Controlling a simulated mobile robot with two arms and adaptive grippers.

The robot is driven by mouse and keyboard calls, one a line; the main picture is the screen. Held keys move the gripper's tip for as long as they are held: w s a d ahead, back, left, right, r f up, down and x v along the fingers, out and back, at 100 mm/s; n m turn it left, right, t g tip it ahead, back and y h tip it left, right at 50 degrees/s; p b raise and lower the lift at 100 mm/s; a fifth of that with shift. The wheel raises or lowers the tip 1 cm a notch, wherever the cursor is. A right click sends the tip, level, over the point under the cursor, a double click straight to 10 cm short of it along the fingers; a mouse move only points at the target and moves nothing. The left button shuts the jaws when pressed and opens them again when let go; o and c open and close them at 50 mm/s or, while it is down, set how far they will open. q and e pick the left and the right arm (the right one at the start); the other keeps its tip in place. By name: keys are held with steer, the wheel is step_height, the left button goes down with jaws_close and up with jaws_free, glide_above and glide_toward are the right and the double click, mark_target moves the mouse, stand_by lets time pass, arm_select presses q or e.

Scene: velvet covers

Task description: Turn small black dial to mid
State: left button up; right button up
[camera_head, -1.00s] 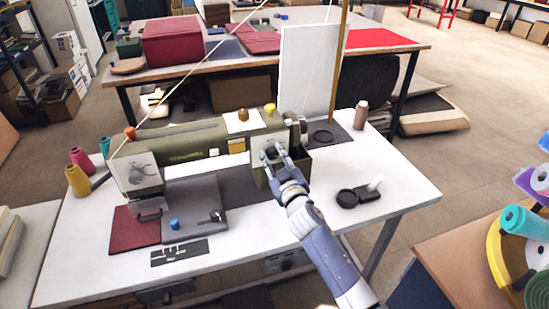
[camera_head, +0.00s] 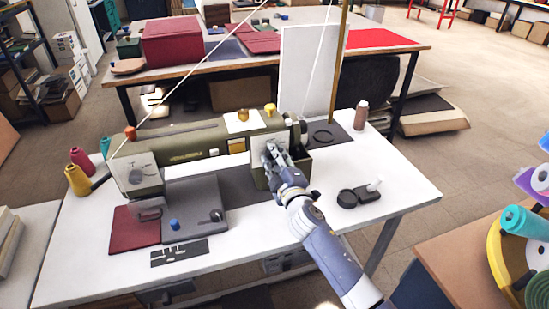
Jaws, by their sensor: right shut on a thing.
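An olive-green sewing machine (camera_head: 190,143) stands on a white table (camera_head: 330,225). My right gripper (camera_head: 272,152) is at the white front plate on the machine's right-hand pillar. Its fingers are closed at the plate, on a small part that they mostly hide. I take that part to be the small black dial, but I cannot make out its mark or its angle. My left gripper is not in view.
A pinkish-brown thread cone (camera_head: 361,115) stands at the back right. The table's front right is clear.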

steer(key=shift+n, duration=0.3)
steer(key=o, duration=1.1)
steer(key=shift+s, duration=0.15)
steer(key=v, duration=1.1)
steer(key=shift+s+d, duration=0.2)
steer(key=shift+s, duration=0.15)
